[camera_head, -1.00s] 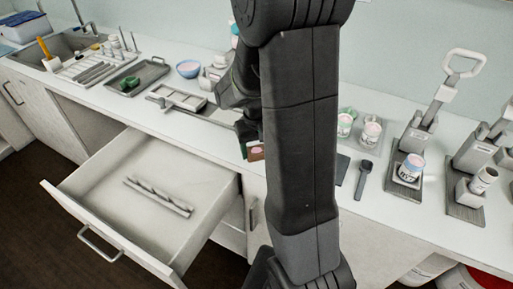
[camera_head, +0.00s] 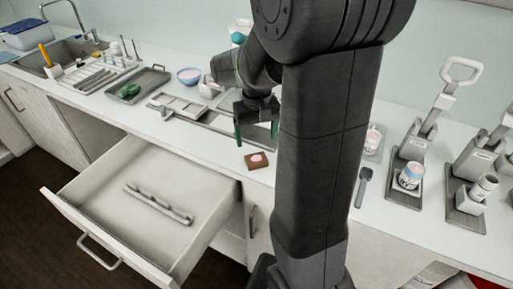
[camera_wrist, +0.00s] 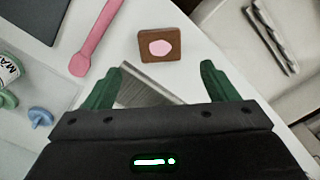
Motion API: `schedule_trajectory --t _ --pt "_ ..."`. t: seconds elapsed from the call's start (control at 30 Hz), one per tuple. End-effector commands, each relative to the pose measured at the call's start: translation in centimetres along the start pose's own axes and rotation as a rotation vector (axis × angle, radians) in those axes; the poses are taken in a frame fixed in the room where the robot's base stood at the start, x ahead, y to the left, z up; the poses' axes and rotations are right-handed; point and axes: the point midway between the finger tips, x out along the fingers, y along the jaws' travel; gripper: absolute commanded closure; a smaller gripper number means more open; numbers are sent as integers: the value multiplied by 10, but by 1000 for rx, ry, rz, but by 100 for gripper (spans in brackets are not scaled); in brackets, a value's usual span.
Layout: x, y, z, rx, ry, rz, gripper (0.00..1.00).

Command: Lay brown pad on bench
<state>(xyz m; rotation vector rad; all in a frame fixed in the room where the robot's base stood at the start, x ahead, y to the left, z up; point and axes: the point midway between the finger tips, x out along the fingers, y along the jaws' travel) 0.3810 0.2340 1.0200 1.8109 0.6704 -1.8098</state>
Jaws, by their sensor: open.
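The brown pad (camera_head: 257,160) is a small square with a pink patch on top. It lies flat on the white bench (camera_head: 215,143) near the front edge, to the right of the open drawer. In the wrist view the brown pad (camera_wrist: 160,45) lies ahead of the fingertips, apart from them. My gripper (camera_head: 256,132) is open and empty, with green fingers pointing down, above and behind the pad. In the wrist view my gripper (camera_wrist: 160,80) shows its two green fingers spread wide with nothing between them.
A pink spatula (camera_wrist: 92,42) lies near the pad in the wrist view.

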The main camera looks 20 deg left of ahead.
Motion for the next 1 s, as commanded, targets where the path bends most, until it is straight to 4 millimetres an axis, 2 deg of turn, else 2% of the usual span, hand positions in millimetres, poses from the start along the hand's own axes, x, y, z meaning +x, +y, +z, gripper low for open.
schedule_trajectory --t 0.1,0.3,1.0 --pt "-20 0 0 0 2 0 20" --pt "-34 0 0 0 0 0 20" --pt "-35 0 0 0 -1 0 20"
